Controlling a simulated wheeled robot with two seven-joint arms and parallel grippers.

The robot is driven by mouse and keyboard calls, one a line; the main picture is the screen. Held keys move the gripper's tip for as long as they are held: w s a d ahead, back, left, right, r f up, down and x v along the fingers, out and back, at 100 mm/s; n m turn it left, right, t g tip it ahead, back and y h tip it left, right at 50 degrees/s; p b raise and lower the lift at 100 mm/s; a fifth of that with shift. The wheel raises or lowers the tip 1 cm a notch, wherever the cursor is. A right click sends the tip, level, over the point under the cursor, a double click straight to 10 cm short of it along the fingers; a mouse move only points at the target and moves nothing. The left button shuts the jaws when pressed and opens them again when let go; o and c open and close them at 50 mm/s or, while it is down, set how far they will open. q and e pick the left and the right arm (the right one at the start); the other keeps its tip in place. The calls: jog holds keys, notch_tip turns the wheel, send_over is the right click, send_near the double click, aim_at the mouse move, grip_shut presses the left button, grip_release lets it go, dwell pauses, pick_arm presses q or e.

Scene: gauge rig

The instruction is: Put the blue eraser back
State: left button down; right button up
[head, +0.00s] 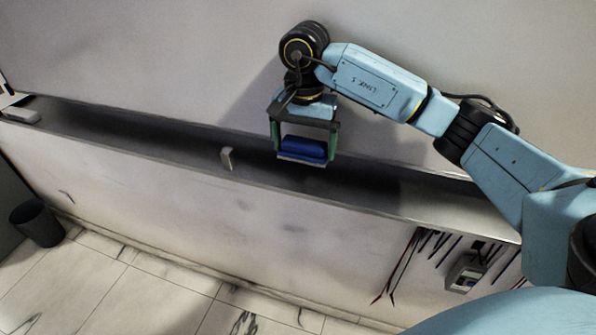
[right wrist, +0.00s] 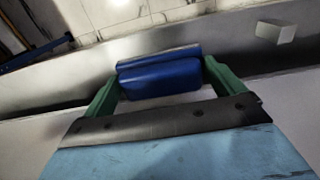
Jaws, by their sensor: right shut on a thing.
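The blue eraser (head: 303,149) is held between the green fingers of my right gripper (head: 304,148), just over the dark, narrow ledge (head: 180,147) along the wall. It has a lighter strip along its lower edge. I cannot tell whether it touches the ledge. In the right wrist view the eraser (right wrist: 160,75) spans the gap between the two green fingers of the gripper (right wrist: 160,80). My left gripper is in neither view.
A small whitish block (head: 227,158) stands on the ledge left of the gripper; the right wrist view also shows it (right wrist: 275,32). A pale block (head: 22,115) lies at the ledge's far left end. Cables and a grey box (head: 466,272) hang below right. A dark bin (head: 38,224) stands on the floor.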

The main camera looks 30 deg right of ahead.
aim_at(305, 143)
jog(key=f, duration=0.5)
jog(key=shift+s+p, duration=0.2)
jog(key=shift+p, duration=0.2)
notch_tip(305, 143, down, 3)
jog(key=shift+s+p, duration=0.1)
jog(key=shift+p, duration=0.2)
jog(key=shift+f, duration=0.3)
jog(key=o, duration=0.5)
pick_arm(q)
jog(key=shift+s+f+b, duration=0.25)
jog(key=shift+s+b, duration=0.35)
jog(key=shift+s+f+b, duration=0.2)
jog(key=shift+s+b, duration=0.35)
pick_arm(e)
notch_tip(305, 143, up, 12)
